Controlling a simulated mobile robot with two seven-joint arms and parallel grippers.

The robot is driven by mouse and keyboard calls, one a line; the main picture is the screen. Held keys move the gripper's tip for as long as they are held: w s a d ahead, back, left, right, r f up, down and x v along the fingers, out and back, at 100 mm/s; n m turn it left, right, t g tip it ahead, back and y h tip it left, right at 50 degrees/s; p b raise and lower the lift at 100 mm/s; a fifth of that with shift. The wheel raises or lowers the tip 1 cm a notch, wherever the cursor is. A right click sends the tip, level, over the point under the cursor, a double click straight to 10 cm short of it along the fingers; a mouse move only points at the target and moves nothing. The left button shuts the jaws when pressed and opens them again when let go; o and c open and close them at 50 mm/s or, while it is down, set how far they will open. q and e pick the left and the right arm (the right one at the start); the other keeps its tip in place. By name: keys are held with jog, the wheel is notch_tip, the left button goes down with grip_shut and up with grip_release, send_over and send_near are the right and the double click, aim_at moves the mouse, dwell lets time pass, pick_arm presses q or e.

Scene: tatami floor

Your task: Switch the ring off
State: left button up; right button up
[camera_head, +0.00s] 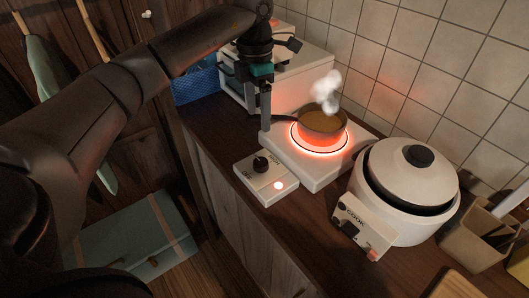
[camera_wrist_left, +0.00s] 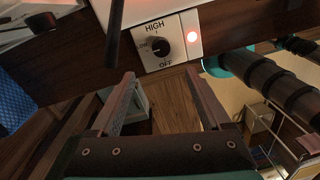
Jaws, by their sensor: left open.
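The ring (camera_head: 297,143) glows red-orange on a white hob, with a pan (camera_head: 322,123) of brown contents steaming on it. The lamp (camera_wrist_left: 193,38) is lit there too. My left gripper (camera_head: 265,125) points down, open and empty, above and behind the knob, not touching it. Its two fingers (camera_wrist_left: 162,90) are spread apart. My right gripper is not in view.
A white rice cooker (camera_head: 400,190) stands right of the hob. A white appliance (camera_head: 300,75) and a blue basket (camera_head: 197,85) are behind the gripper. A utensil holder (camera_head: 480,235) is at the right. The tiled wall bounds the back; the counter's front edge is close to the control box.

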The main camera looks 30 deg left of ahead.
pick_arm(q)
send_over(261, 161)
jog(key=f, duration=0.6)
jog(key=shift+w+a+b, duration=0.1)
jog(key=shift+a+b, duration=0.2)
jog(key=shift+b, duration=0.1)
jog(key=f, duration=0.5)
jog(key=f+b, duration=0.1)
jog(key=f, duration=0.2)
jog(key=shift+d, duration=0.25)
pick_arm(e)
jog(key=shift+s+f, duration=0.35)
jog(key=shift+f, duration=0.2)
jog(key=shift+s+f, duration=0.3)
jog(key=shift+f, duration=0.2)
pick_arm(q)
jog(key=shift+r, duration=0.1)
grip_shut()
